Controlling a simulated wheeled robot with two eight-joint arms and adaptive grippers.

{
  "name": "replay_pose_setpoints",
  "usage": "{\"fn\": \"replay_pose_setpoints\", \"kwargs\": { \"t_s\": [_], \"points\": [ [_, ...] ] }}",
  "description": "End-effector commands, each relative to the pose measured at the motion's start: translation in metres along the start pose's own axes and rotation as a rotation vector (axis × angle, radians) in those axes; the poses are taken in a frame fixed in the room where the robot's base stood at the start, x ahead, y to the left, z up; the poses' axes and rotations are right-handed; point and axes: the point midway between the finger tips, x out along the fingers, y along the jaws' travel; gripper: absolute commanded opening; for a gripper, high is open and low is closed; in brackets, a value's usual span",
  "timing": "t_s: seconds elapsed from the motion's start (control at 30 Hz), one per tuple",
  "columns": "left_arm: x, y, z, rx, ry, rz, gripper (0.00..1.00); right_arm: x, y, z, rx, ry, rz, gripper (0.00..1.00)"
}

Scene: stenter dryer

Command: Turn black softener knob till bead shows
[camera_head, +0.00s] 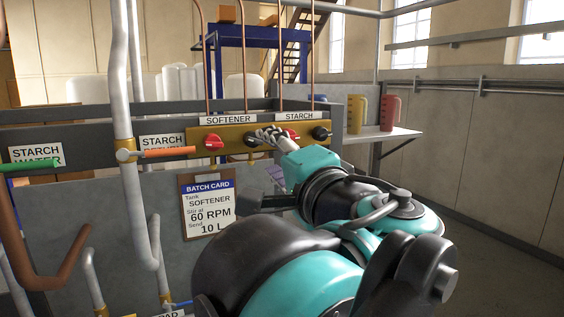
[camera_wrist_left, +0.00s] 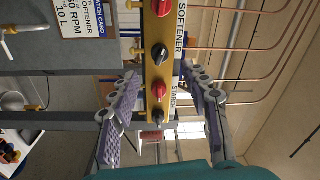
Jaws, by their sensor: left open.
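The yellow panel (camera_head: 235,131) carries red and black knobs in a row. The black softener knob (camera_head: 254,140) is partly hidden behind my left gripper (camera_head: 270,135) in the head view. In the left wrist view the black softener knob (camera_wrist_left: 159,54) shows whole, beside the SOFTENER label. My left gripper (camera_wrist_left: 161,72) is open and empty, its fingers on either side of the panel. The knob lies just beyond the fingertips, between their lines. I cannot tell whether they touch anything. I cannot make out a bead. My right gripper is not in view.
The red softener knob (camera_head: 213,142) and the red (camera_wrist_left: 158,91) and black (camera_wrist_left: 157,117) starch knobs sit close by. A batch card (camera_head: 208,207) hangs below the panel. Pipes (camera_head: 128,130) stand at left. A shelf (camera_head: 381,135) with yellow and red jugs is at right.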

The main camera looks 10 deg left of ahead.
Motion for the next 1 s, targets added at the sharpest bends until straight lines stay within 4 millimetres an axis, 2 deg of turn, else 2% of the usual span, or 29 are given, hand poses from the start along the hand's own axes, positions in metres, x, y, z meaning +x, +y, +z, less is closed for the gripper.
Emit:
{"fn": "replay_pose_setpoints", "kwargs": {
  "t_s": [0.1,0.3,0.63,0.73,0.77,0.87,0.97,1.0],
  "points": [
    [-0.021,0.0,-0.001,0.0,0.005,0.001,0.47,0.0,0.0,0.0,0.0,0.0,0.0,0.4],
    [-0.039,0.0,-0.001,0.001,0.002,0.0,0.47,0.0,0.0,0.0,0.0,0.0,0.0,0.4],
    [-0.041,0.0,0.0,0.001,-0.001,0.0,0.47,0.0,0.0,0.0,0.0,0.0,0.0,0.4],
    [-0.039,0.009,0.004,0.002,-0.007,0.011,0.47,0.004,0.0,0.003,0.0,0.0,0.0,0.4],
    [-0.038,0.016,0.007,0.002,-0.012,0.019,0.47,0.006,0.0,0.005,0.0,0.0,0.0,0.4],
    [-0.029,0.06,0.025,0.005,-0.043,0.076,0.47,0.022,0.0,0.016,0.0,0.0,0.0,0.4],
    [-0.019,0.128,0.055,0.002,-0.092,0.171,0.47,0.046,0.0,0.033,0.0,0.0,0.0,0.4],
    [-0.015,0.158,0.069,-0.002,-0.113,0.215,0.47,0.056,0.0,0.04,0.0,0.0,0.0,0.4]
  ]
}}
